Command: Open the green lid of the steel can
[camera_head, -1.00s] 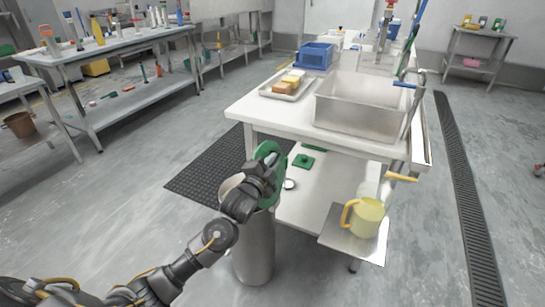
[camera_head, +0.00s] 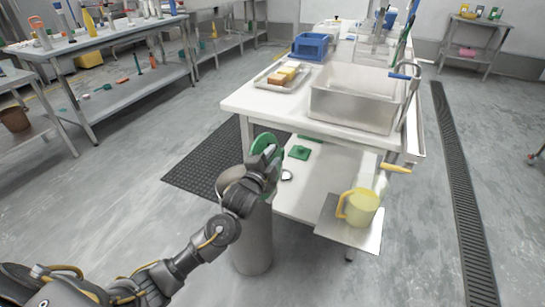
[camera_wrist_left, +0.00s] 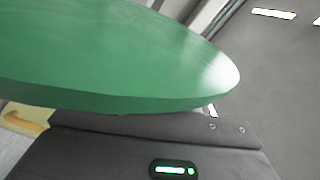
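The steel can (camera_head: 253,240) stands on the floor beside the white work table. Its green lid (camera_head: 268,143) is raised and tilted steeply at the can's top, on the far right side of the rim. My left gripper (camera_head: 268,165) is at the lid, in front of it, and hides part of the lid and of the can's mouth. In the left wrist view the green lid (camera_wrist_left: 110,50) fills the upper left, close over the gripper body. The fingertips are hidden, so I cannot tell whether they are open or shut. My right gripper is not in view.
The white table (camera_head: 262,108) holds a tray (camera_head: 281,78) of sponges, a blue crate (camera_head: 311,46) and a steel basin (camera_head: 354,105). A yellow jug (camera_head: 358,207) stands on the low shelf right of the can. The floor left of the can is clear.

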